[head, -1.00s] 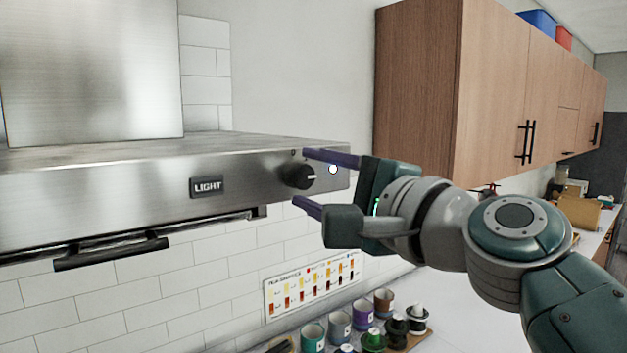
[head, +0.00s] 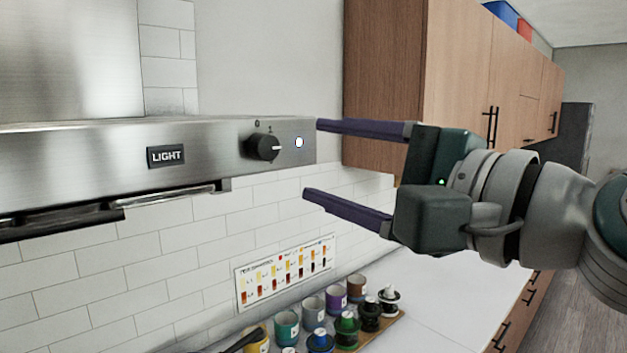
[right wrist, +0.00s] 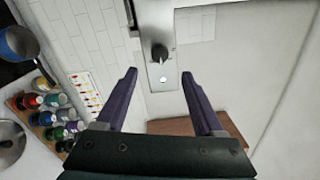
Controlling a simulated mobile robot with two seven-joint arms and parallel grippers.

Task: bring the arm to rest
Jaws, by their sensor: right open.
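My right gripper (head: 312,160) is open and empty in the head view, its two purple fingers spread and pointing left. It is just right of the range hood's end (head: 215,150) and apart from the black knob (head: 263,147). The knob's white mark points right, and a lit white indicator (head: 299,142) sits beside it. In the right wrist view the open fingers (right wrist: 160,85) show with the knob (right wrist: 160,53) and the indicator (right wrist: 163,79) visible between them. My left gripper is not in view.
Wooden wall cabinets (head: 385,85) hang behind the gripper on the right. Below, several cups and bottles (head: 346,328) stand on the counter (head: 455,270). A chart (head: 285,272) is on the tiled wall. The air between gripper and counter looks clear.

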